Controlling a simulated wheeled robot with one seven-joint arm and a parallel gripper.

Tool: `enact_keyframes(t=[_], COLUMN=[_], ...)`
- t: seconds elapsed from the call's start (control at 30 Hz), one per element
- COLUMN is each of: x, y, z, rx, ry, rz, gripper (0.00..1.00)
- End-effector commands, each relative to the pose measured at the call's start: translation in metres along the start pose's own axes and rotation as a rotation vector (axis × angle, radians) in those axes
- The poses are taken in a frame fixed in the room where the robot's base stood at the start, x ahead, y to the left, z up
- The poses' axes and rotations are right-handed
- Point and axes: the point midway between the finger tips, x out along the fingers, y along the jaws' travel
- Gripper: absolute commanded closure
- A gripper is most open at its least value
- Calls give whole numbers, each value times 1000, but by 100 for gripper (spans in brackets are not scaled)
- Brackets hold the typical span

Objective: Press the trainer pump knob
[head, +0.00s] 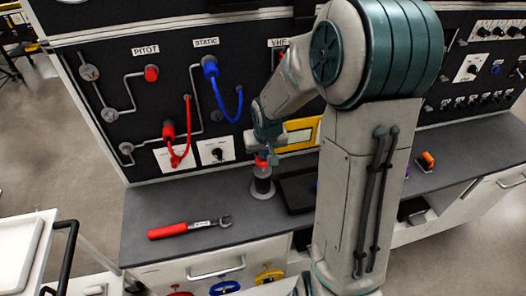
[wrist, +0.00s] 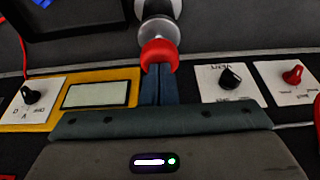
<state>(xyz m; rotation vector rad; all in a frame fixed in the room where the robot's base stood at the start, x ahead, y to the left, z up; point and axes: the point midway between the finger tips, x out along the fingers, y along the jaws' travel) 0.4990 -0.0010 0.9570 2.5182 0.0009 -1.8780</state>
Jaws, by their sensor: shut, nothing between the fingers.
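My gripper (head: 266,156) is right above the knob. In the wrist view its shut, empty fingers (wrist: 158,72) reach the knob's edge. I cannot tell whether they touch it or are slightly apart.
A red-handled wrench (head: 188,228) lies on the bench at left. A dark tray (head: 297,190) is close to the pump's right. Behind stands the panel with a red hose (head: 187,130), a blue hose (head: 226,105) and a yellow meter (head: 300,133). The bench between wrench and pump is clear.

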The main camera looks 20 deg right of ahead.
Motion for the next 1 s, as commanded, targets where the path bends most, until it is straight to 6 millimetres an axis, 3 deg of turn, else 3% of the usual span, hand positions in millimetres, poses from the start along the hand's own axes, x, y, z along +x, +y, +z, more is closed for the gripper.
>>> enact_keyframes(t=[0.03,0.2,0.63,0.77,1.0], x=[11,24,23,13,-27], y=[0,0,0,0,-1], z=[4,7,9,6,-7], rx=[-1,0,1,1,-1], ry=[-1,-1,-7,-6,4], rz=[0,0,0,0,0], gripper=[100,100,100,100,100])
